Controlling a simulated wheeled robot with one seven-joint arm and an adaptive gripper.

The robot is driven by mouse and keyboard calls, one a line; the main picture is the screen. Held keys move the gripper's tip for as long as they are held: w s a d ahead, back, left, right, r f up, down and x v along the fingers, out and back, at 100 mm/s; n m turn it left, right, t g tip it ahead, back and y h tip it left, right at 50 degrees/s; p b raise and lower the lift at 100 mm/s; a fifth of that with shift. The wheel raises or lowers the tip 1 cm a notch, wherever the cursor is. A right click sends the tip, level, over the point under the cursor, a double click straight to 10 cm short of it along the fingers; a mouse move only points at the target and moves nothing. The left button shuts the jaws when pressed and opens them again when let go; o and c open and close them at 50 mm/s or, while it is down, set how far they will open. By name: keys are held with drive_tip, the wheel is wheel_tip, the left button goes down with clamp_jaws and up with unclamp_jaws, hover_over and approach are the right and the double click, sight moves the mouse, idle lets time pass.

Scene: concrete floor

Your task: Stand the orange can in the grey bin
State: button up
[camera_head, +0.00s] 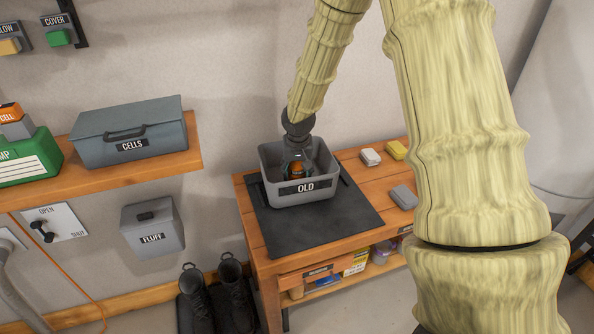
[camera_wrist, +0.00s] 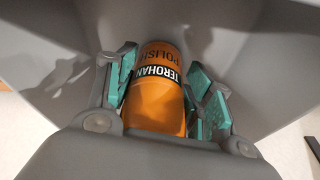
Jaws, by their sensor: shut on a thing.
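The orange can (camera_wrist: 155,95) has a black-and-white label reading TEROHAN POLISH, and it is inside the grey bin (camera_wrist: 250,30). My gripper (camera_wrist: 165,85) is shut on the can, with teal pads on both sides of it. In the head view the grey bin (camera_head: 318,193), labelled OLD, stands on a black mat on the wooden bench. My gripper (camera_head: 297,160) reaches down into it, and a bit of the orange can (camera_head: 298,170) shows between the fingers. The can's lower end is hidden, so I cannot tell whether it touches the bin floor.
The black mat (camera_head: 275,226) lies on the wooden bench (camera_head: 250,206). White, yellow and grey blocks (camera_head: 403,196) lie to the right of the bin. A shelf at left holds a CELLS box (camera_head: 130,130). Boots (camera_head: 235,290) stand on the floor left of the bench.

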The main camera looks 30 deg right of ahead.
drive_tip(key=shift+s+f, duration=0.1)
drive_tip(key=shift+f, duration=0.05)
drive_tip(key=shift+f, duration=0.1)
drive_tip(key=o, duration=1.2)
drive_tip(key=shift+c, duration=0.2)
drive_tip(key=v, duration=1.2)
drive_tip(key=shift+a, duration=0.1)
